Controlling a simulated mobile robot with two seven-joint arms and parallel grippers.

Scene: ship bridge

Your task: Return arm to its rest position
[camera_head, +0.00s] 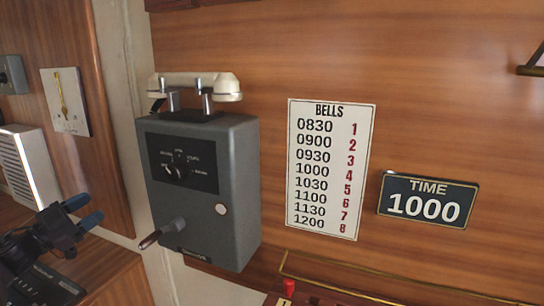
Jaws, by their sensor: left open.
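My left gripper (82,212) shows at the lower left with its two blue-tipped fingers apart and nothing between them. It is to the left of a grey wall telephone box (236,190) and does not appear to touch it. The box carries a white handset (195,84) resting on its cradle, a dial (172,172) and a crank handle (163,233) at its lower front. My right gripper is not in view.
A white bells chart (330,165) and a dark time sign (428,200) are on the wood wall. A white louvred panel (22,165) and a gauge plate (66,100) are at the left. A brass rail (340,290) and a small red knob (289,287) are at the bottom.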

